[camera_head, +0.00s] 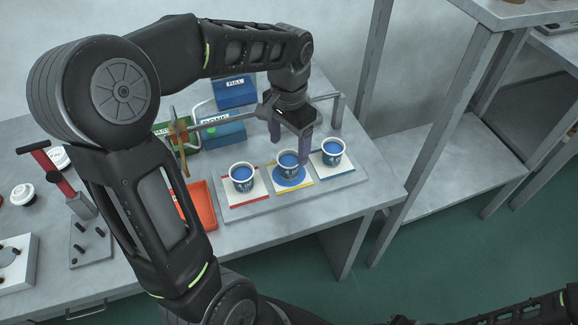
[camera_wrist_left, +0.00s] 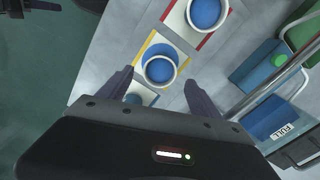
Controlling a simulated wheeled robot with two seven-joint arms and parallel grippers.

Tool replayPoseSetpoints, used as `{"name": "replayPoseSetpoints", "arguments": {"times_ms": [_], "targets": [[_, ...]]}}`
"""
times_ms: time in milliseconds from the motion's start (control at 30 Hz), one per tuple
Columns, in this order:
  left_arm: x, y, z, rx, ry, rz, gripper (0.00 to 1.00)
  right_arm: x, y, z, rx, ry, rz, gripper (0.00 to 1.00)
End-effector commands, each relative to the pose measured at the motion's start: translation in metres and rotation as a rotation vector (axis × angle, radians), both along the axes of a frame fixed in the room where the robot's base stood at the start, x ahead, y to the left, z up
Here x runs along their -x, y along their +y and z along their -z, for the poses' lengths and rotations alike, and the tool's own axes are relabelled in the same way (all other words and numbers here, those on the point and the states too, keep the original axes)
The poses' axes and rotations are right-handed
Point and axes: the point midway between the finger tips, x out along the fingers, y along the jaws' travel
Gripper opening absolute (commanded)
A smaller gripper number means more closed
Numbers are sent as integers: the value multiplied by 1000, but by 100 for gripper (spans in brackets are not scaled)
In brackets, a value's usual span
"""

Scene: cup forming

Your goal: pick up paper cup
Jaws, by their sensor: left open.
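Three paper cups with blue insides stand upright in a row on a grey tray (camera_head: 262,206). They are the left cup (camera_head: 242,177) on a red-edged card, the middle cup (camera_head: 288,164) on a yellow-edged card with a blue disc, and the right cup (camera_head: 332,152) on a blue-edged card. My left gripper (camera_head: 290,148) is open just behind and above the middle cup. In the left wrist view, the middle cup (camera_wrist_left: 159,69) appears just beyond the open fingertips, with nothing between the fingers.
A red-orange tray (camera_head: 196,210) lies left of the cups. Blue boxes (camera_head: 236,92) and a green box stand behind, near a metal rail. A red-handled press (camera_head: 68,185) and lids are at the left. The table's front edge is close to the cup tray.

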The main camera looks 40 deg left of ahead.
Motion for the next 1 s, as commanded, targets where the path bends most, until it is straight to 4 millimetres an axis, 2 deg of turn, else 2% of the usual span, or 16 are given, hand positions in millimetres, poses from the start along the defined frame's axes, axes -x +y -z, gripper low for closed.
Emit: {"name": "replayPoseSetpoints", "arguments": {"times_ms": [267, 633, 1000], "targets": [[0, 0, 3, 0, 1, 0, 74, 0, 0, -1, 0, 0, 0, 33], [1, 0, 49, 1, 2, 0, 74, 0, 0, -6, 0, 0, 0, 33], [0, 0, 52, 0, -1, 0, 74, 0, 0, -6, 0, 0, 0, 33]]}}
